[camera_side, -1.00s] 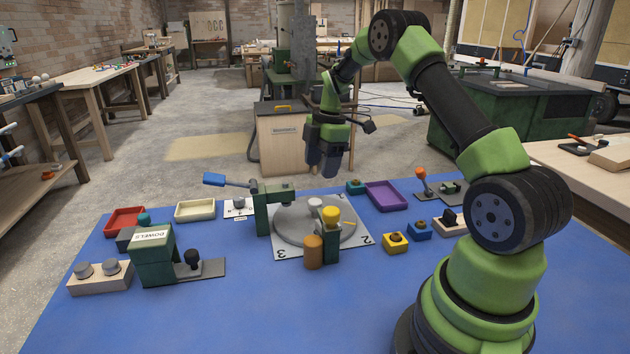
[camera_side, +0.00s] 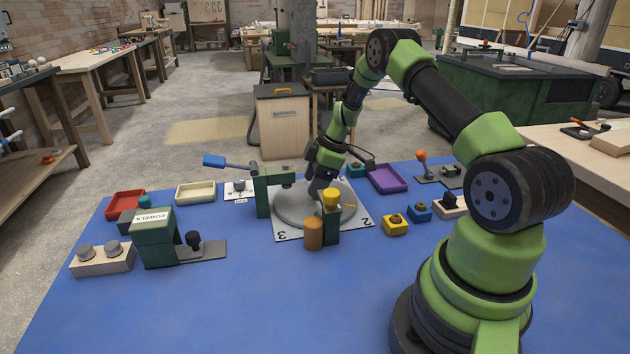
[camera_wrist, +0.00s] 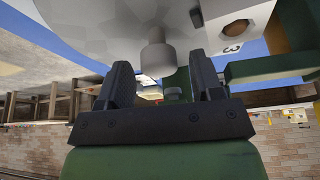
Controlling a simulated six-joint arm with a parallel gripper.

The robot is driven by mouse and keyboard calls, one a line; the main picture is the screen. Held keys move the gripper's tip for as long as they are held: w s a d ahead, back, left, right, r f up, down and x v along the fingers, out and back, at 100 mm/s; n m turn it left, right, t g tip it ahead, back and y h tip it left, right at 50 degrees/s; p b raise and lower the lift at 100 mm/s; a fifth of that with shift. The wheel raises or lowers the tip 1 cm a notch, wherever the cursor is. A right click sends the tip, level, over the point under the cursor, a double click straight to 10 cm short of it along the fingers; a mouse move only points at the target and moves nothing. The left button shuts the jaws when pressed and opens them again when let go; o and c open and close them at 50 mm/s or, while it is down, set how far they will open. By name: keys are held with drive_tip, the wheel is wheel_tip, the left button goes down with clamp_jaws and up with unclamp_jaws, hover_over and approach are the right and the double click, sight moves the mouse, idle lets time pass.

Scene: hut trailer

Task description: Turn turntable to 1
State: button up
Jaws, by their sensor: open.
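The turntable (camera_side: 290,212) is a grey disc on a white plate (camera_side: 292,234) marked 3 at its near left and 2 at its near right. In the wrist view a grey knob (camera_wrist: 156,55) stands on the disc, between the lines of my open fingers (camera_wrist: 160,72). I cannot tell whether they touch it. The gripper hides this knob in the side view.
A green stand with a blue-handled lever (camera_side: 262,192) rises at the disc's left. A yellow-topped green post (camera_side: 331,222) and a brown cylinder (camera_side: 314,234) stand at its near edge. A purple tray (camera_side: 386,179) lies at right. The blue mat's front (camera_side: 240,310) is clear.

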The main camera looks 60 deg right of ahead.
clamp_jaws()
drive_tip(key=shift+n+g, duration=0.3)
drive_tip(key=shift+n, duration=0.4)
drive_tip(key=shift+n+g+y, duration=0.35)
drive_tip(key=shift+n+y, duration=0.05)
drive_tip(key=shift+n, duration=0.8)
drive_tip(key=shift+n+g+y, duration=0.35)
drive_tip(key=shift+n+y, duration=0.05)
drive_tip(key=shift+n, duration=0.8)
drive_tip(key=shift+n+g, duration=1)
drive_tip(key=shift+n, duration=1.5)
drive_tip(key=shift+n+g, duration=0.3)
drive_tip(key=shift+n, duration=0.4)
unclamp_jaws()
